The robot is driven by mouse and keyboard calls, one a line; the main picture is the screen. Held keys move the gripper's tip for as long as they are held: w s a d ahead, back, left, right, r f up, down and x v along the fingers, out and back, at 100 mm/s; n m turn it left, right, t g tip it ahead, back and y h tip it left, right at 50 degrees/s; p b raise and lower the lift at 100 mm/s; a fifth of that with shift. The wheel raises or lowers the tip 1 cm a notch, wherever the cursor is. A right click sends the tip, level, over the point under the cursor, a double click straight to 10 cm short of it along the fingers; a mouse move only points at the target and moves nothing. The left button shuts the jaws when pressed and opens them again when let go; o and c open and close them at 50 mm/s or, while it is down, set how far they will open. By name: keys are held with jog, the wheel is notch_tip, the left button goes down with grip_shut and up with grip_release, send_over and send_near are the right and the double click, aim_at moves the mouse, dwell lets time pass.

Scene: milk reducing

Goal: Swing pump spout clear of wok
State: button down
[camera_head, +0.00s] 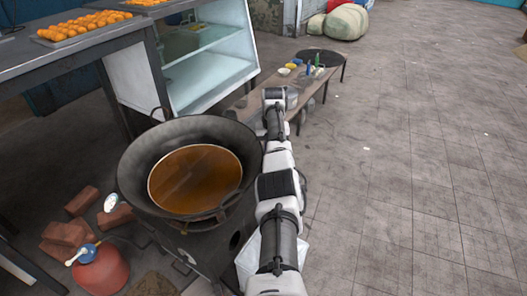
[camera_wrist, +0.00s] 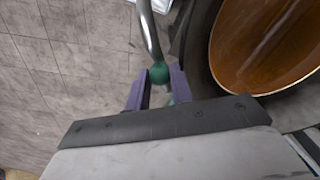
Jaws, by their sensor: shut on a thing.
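The wok (camera_head: 133,165) is a wide black pan with brown liquid inside, and it sits on a dark stove in the head view. Its rim (camera_wrist: 205,75) and the liquid also show at the right of the wrist view. A curved metal tube (camera_wrist: 148,32), which looks like the pump spout, ends near a green ball (camera_wrist: 159,73). My gripper (camera_wrist: 159,80) has purple fingers shut on the green ball, left of the wok rim. The visible tube lies outside the rim in the wrist view. In the head view my arm hides the gripper and spout.
A red canister with a blue top (camera_head: 102,270) and bricks (camera_head: 65,235) lie left of the stove. A low table (camera_head: 310,85) with bottles and a glass case (camera_head: 205,60) stand behind. Open tiled floor (camera_head: 430,160) lies to the right.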

jog(key=s+d+m+p, duration=0.1)
jog(key=d+m+p, duration=0.3)
jog(key=d+m, duration=0.2)
jog(key=shift+d+m, duration=0.4)
dwell(0.3)
jog(key=c, duration=1.2)
grip_release()
notch_tip(320, 180, up, 14)
jog(key=b, duration=0.2)
jog(key=shift+b, duration=0.3)
